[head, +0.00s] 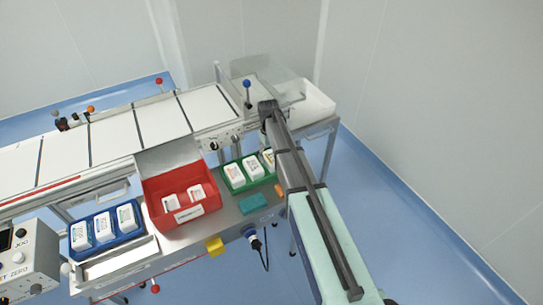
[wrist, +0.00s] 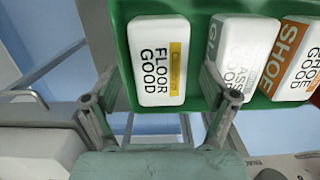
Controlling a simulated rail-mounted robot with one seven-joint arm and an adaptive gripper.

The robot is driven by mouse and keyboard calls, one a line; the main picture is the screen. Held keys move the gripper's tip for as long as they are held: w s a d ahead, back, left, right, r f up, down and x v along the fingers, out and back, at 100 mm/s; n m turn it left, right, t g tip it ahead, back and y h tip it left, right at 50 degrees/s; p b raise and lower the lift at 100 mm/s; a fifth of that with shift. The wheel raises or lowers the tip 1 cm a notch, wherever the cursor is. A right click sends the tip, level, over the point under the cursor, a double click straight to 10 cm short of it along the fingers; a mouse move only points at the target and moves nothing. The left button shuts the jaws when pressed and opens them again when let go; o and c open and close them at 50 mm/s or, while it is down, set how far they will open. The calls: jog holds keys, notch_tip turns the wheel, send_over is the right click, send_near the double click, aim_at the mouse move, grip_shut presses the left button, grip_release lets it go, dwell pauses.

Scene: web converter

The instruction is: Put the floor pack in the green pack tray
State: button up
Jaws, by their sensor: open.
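The floor pack (wrist: 156,62), white with a yellow stripe and "FLOOR GOOD", lies in the green pack tray (wrist: 123,45) at its left end in the wrist view. In the head view the green tray (head: 236,191) is right of the red bin, and the floor pack (head: 267,156) is partly covered by my arm. My gripper (wrist: 158,72) is open, with its fingers spread to either side of the floor pack. I cannot tell whether they touch it. A glass pack (wrist: 243,52) and a shoe pack (wrist: 290,55) stand beside it. The head view hides my fingers.
A red bin (head: 182,222) with white packs stands left of the green tray, and a blue tray (head: 106,243) with three packs farther left. A teal block (head: 253,204) lies in front of the green tray. White conveyor panels (head: 160,120) run behind.

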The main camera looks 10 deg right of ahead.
aim_at(270, 155)
notch_tip(270, 155, up, 12)
jog(key=w+b, duration=0.1)
jog(key=b, duration=0.2)
jog(key=shift+w+a+f, duration=0.15)
jog(key=shift+w+a, duration=0.05)
